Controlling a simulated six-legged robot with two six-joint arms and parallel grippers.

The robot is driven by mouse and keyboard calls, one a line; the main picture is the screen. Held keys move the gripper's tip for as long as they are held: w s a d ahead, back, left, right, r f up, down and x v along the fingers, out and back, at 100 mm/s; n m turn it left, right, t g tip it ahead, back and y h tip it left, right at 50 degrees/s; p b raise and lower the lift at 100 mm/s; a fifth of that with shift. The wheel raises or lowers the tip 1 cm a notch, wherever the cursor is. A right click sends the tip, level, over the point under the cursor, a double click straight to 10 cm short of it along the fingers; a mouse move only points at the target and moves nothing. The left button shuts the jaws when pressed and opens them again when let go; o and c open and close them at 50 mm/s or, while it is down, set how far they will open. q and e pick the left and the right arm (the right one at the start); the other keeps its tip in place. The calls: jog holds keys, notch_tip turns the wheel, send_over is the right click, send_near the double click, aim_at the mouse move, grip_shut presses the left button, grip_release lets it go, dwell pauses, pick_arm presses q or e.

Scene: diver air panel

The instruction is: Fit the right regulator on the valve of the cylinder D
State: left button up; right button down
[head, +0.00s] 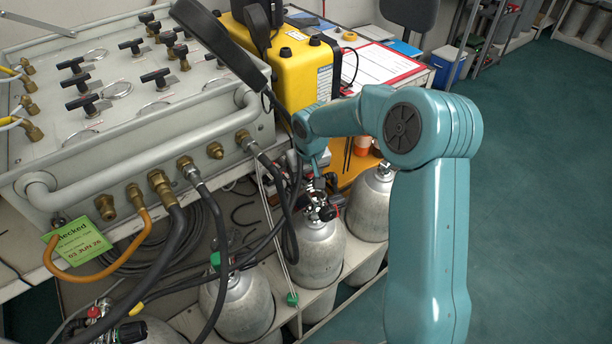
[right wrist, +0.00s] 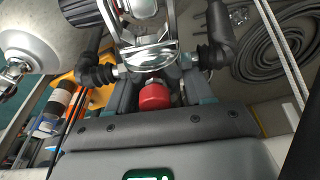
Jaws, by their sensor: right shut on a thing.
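My right gripper (head: 318,182) is shut on a regulator, low over the top of a silver cylinder (head: 318,252) in the middle of the head view. In the right wrist view the regulator (right wrist: 150,60) has a chrome yoke, a red knob (right wrist: 154,95) between my fingers and black hoses on both sides. The valve (head: 322,210) of this cylinder is partly hidden by the gripper and regulator. The yoke is close to the valve; I cannot tell whether it is seated. No letter shows on the cylinder. My left gripper is not in view.
The grey panel (head: 130,110) with black taps and brass fittings fills the left, its hoses hanging in front. More cylinders stand at right (head: 370,210) and front left (head: 238,305). A yellow case (head: 302,75) is behind. Open green floor (head: 540,200) lies right.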

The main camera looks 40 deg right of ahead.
jog(key=shift+f, duration=0.2)
jog(key=shift+f+b, duration=0.7)
jog(key=shift+b, duration=0.1)
dwell(0.6)
jog(key=shift+s+b+x, duration=0.2)
jog(key=shift+b+x, duration=0.9)
jog(key=shift+b, duration=0.1)
dwell(0.8)
jog(key=shift+c, duration=1.8)
grip_release()
jog(key=shift+a, duration=0.1)
jog(key=p+v, duration=0.3)
jog(key=v, duration=1.3)
jog(key=shift+s+r, duration=0.1)
jog(key=shift+r, duration=0.1)
